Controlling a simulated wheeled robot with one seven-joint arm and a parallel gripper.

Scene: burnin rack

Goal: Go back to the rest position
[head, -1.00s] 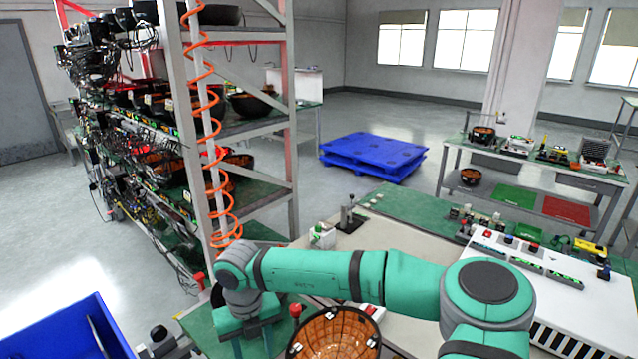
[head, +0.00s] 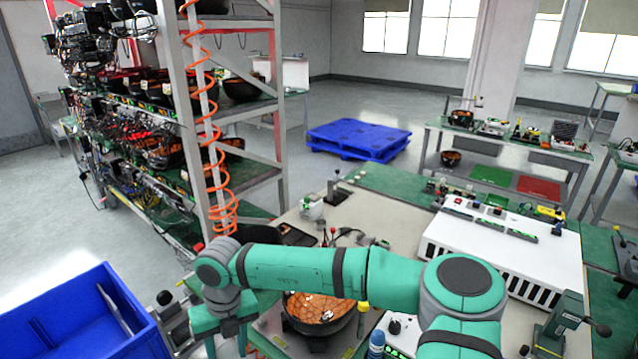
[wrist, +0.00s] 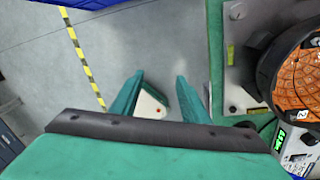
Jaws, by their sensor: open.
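My gripper (head: 228,335) hangs at the end of my bent arm, at the lower left of the head view, near the green edge of the workbench (head: 385,215).
A tall rack (head: 185,110) with a coiled orange hose stands at the left. A blue bin (head: 85,315) is at lower left. A white box (head: 500,250) and a lever press (head: 560,325) are on the right. A blue pallet (head: 360,138) lies behind, with open floor around it.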

